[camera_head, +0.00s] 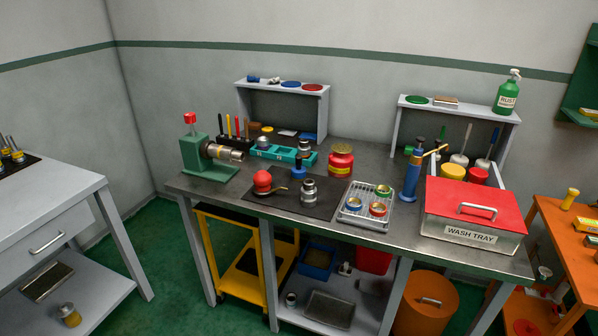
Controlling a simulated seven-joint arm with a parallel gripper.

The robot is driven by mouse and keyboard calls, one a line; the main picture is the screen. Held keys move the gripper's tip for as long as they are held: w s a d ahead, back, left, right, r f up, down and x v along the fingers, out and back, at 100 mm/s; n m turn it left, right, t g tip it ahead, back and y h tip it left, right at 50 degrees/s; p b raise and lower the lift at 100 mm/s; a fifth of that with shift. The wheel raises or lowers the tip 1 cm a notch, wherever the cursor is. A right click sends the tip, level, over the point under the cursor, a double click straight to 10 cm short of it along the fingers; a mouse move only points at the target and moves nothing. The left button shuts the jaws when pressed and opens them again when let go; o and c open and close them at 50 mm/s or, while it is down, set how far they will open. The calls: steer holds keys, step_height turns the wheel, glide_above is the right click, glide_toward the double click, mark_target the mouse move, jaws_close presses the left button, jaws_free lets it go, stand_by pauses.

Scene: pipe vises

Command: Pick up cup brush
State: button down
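I cannot tell for sure which item is the cup brush. Candidates are two pale, rounded heads with upright handles at the right back of the steel bench (360,178). The left one (459,158) has a light handle and the right one (483,162) a blue handle. They stand behind a yellow item (452,171) and a red item (478,176), which partly hide the area. My gripper is not in view.
A wash tray (470,232) with a red lid (474,202) fills the bench's right front. A blue cylinder (411,180) stands left of it. A green vise (195,155) holds a metal pipe at left. A rack (351,220) holds small cups. Grey shelves (400,125) stand behind.

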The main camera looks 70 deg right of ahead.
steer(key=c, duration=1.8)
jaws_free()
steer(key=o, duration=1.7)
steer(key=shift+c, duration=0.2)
